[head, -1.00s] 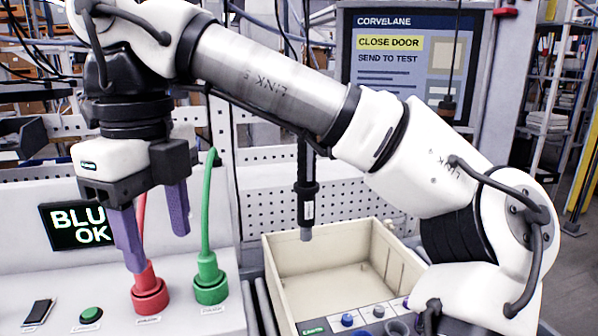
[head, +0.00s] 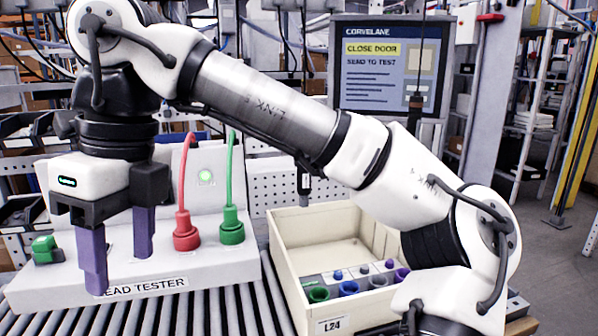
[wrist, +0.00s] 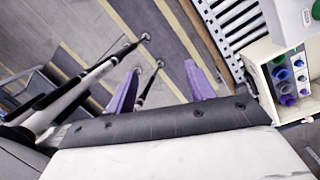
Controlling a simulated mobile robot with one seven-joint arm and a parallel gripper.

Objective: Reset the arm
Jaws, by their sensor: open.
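My gripper (head: 119,270) is at the left in the head view, pointing down with its two purple fingers apart and nothing between them. My arm is bent, crossing the upper middle of the view. The gripper hangs in front of the white lead tester (head: 150,285), left of its red plug (head: 186,236) and green plug (head: 232,228). I cannot tell if it touches the tester. In the wrist view the open fingers (wrist: 160,88) show over the striped floor (wrist: 150,45).
A cream crate (head: 330,215) with several coloured cups stands on a roller conveyor (head: 210,312) right of the tester. A screen (head: 390,65) reading CLOSE DOOR stands behind. A tool hangs above the crate, partly behind my arm. A green block (head: 45,249) sits at the tester's left.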

